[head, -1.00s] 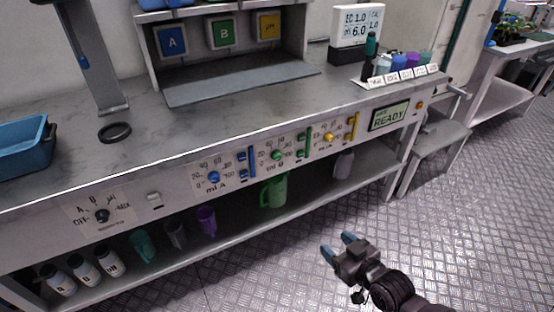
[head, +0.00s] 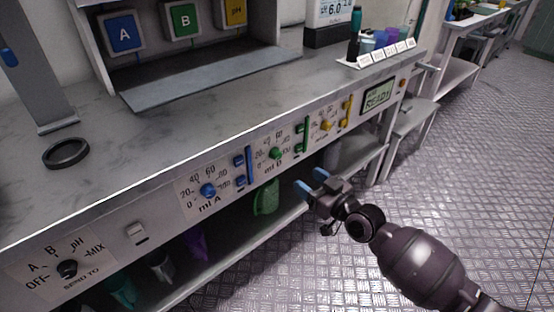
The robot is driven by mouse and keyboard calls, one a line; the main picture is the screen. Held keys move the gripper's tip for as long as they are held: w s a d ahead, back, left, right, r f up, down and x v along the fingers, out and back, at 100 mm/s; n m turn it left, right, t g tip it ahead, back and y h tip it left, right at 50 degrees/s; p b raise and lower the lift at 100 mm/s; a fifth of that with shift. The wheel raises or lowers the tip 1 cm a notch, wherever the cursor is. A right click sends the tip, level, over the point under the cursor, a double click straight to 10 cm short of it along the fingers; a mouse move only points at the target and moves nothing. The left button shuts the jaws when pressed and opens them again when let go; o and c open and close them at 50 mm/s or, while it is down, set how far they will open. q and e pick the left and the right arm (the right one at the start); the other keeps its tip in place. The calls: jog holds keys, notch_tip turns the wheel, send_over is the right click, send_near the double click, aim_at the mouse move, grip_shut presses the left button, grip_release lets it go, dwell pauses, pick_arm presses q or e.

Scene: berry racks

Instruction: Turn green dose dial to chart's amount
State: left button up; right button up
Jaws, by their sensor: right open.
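The green dose dial (head: 277,153) is on the front panel of the bench, in the middle section marked ml B, between the blue dial (head: 208,190) and the yellow dial (head: 327,125). Numbers ring it, but I cannot read its exact setting. My right gripper (head: 310,187) is open and empty, below and to the right of the green dial, apart from the panel. Its blue fingertips point up and left. My left gripper is not in view. I cannot make out a dose chart.
A green jug (head: 266,197) and a purple cup (head: 195,243) stand on the lower shelf. A selector knob (head: 67,269) is at the panel's left. A READY display (head: 378,96) is at its right. A black ring (head: 66,152) lies on the bench top. The floor at right is clear.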

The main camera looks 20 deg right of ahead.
aim_at(279, 156)
jog(key=b+x, duration=0.2)
jog(key=x, duration=0.8)
jog(key=shift+w, duration=0.2)
jog(key=shift+w+a+r, duration=0.1)
jog(key=shift+w+r, duration=0.1)
jog(key=shift+w, duration=0.25)
jog(key=shift+c, duration=0.4)
jog(key=c, duration=0.8)
jog(key=shift+c, duration=0.2)
jog(key=shift+m, duration=0.3)
